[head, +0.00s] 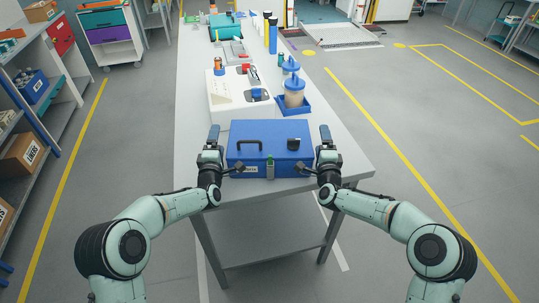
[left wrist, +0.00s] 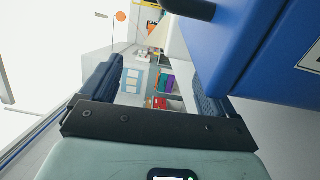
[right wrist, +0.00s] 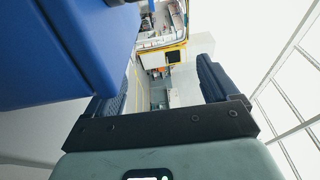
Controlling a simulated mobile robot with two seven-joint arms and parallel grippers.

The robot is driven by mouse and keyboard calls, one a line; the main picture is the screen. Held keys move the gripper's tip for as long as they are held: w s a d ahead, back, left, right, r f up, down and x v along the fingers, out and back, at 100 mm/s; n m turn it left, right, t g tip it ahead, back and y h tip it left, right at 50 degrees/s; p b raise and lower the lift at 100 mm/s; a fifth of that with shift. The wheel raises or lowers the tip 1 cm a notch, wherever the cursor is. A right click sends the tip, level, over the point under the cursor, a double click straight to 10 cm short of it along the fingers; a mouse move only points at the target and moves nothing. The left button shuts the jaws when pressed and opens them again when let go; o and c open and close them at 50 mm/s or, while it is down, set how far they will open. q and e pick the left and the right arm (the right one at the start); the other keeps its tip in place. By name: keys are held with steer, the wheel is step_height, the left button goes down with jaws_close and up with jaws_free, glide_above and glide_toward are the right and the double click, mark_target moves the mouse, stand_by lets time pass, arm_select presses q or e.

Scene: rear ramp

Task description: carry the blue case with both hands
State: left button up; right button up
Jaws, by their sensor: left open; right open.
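The blue case (head: 270,149) sits on the front end of the long grey table, with a dark handle and a dark fitting on its top and a latch at its front. My left gripper (head: 213,135) is beside the case's left side, open and empty. In the left wrist view the case (left wrist: 250,45) fills the upper right, beside one finger of the gripper (left wrist: 150,95). My right gripper (head: 325,135) is beside the case's right side, open and empty. In the right wrist view the case (right wrist: 60,55) is at upper left, beside one finger of the gripper (right wrist: 160,90).
Shelves (head: 30,80) stand at left. Open floor (head: 400,150) lies to the right.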

arm_select(q)
steer(key=s, duration=1.2)
steer(key=shift+f, duration=0.25)
arm_select(e)
steer(key=s, duration=1.2)
steer(key=shift+f, duration=0.2)
arm_select(q)
steer(key=shift+s+f, duration=0.1)
arm_select(e)
steer(key=shift+s+d+f, duration=0.1)
